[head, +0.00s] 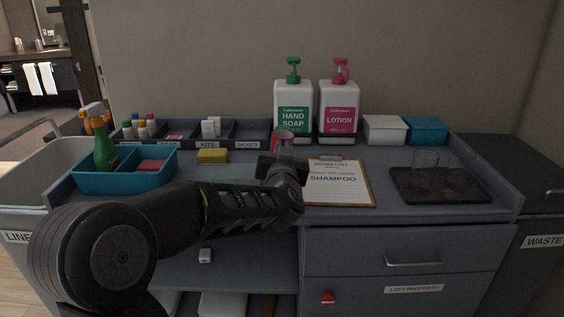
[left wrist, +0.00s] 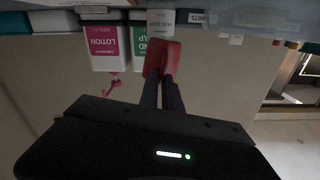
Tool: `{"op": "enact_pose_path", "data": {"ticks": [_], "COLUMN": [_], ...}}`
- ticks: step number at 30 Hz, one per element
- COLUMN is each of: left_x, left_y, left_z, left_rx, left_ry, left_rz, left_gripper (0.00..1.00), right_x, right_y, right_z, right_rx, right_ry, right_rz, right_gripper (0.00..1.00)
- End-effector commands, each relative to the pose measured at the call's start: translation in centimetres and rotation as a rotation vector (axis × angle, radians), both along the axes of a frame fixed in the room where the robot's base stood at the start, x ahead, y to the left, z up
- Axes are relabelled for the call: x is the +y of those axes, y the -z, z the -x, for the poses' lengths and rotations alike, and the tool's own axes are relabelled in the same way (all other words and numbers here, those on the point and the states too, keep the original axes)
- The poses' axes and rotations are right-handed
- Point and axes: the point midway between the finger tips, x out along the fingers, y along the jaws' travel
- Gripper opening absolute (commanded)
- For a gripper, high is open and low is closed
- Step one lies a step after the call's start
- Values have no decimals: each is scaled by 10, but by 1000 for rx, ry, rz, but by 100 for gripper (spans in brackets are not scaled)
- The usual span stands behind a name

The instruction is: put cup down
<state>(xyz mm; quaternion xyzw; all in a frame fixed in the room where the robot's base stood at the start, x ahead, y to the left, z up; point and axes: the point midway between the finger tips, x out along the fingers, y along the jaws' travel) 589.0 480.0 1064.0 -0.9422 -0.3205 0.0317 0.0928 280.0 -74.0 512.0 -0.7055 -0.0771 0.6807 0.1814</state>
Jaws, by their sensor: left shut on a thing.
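My left gripper (head: 284,152) comes in from the left and is above the middle of the counter. It is shut on a small cup, largely hidden by the hand in the head view; red shows at the fingertips there. Whether the cup touches the counter cannot be told. My right gripper is not in view.
A clipboard reading SHAMPOO (head: 340,190) lies just right of my gripper. Hand soap (head: 293,105) and lotion (head: 339,105) bottles stand behind. A yellow sponge (head: 212,156) and a blue caddy (head: 125,185) with a green spray bottle (head: 103,150) are at left.

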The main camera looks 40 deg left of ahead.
Motion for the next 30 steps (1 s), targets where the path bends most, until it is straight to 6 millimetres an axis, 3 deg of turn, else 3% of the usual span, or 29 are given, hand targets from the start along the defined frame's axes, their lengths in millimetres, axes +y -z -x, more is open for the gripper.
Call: {"op": "enact_pose_path", "data": {"ticks": [1, 6, 30], "left_x": [0, 0, 0], "left_y": [-14, -33, -41], "left_z": [0, 0, 0], "left_rx": [-4, -2, -1], "left_ry": [0, 0, 0], "left_rz": [0, 0, -1], "left_gripper": [0, 0, 0], "right_x": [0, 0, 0], "right_y": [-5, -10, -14], "right_z": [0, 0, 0], "right_rx": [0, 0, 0], "right_ry": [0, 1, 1], "right_rz": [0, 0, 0], "right_gripper": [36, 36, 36]}}
